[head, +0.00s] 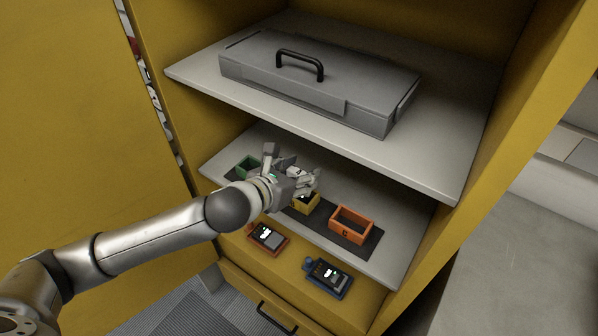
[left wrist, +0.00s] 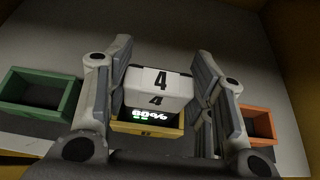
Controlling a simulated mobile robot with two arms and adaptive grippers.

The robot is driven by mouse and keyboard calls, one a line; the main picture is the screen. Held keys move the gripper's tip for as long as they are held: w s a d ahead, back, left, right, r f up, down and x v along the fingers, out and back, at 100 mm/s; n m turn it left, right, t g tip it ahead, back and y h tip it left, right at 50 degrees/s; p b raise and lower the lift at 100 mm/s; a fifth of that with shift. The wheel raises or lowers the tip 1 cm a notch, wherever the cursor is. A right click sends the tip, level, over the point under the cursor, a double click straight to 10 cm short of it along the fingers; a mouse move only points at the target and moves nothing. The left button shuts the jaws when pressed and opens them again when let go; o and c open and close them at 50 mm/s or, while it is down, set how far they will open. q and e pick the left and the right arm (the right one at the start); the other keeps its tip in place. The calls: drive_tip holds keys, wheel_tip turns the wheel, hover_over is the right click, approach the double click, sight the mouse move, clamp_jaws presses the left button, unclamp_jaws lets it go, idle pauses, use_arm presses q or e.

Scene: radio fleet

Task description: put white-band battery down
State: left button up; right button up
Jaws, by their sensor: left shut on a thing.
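The white-band battery (left wrist: 158,85) has a white top marked 4 and a dark lower face with a lit percent readout. My left gripper (head: 293,176) is shut on it, with one finger on either side in the left wrist view. The battery is over the yellow box (head: 305,205), which also shows in the left wrist view (left wrist: 148,131). I cannot tell whether its lower end is inside the box or just above it. In the head view the gripper hides most of the battery and part of the yellow box. My right gripper is not in view.
A green box (head: 246,166) stands left of the yellow box and an orange box (head: 351,224) right of it, on a dark mat. A grey case (head: 320,80) lies on the shelf (head: 440,175) above. Red (head: 267,237) and blue (head: 328,277) devices lie below in front.

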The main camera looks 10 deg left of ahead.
use_arm(q)
drive_tip(key=shift+f, duration=0.15)
drive_tip(key=o, duration=1.1)
drive_tip(key=shift+r, duration=0.2)
drive_tip(key=p+v, duration=0.1)
drive_tip(key=v, duration=1.1)
drive_tip(key=shift+f, duration=0.1)
